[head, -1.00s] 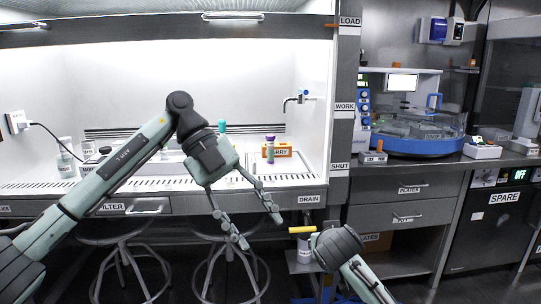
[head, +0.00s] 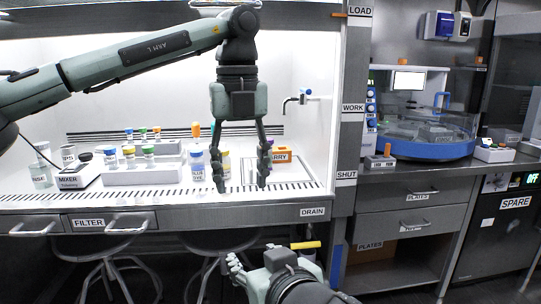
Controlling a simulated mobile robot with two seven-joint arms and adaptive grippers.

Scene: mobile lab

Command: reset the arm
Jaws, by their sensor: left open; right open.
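My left gripper (head: 241,186) hangs pointing down at the front of the lit hood, above its slotted front edge. Its fingers are apart with nothing between them. My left arm (head: 130,58) reaches across the upper left of the view.
In the hood are a mixer (head: 77,178), a rack (head: 143,173) of capped vials, and white bottles (head: 197,165) beside my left gripper. A yellow-handled object (head: 305,245) is near my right gripper. Stools (head: 105,246) stand below. A blue-based machine (head: 425,148) stands right.

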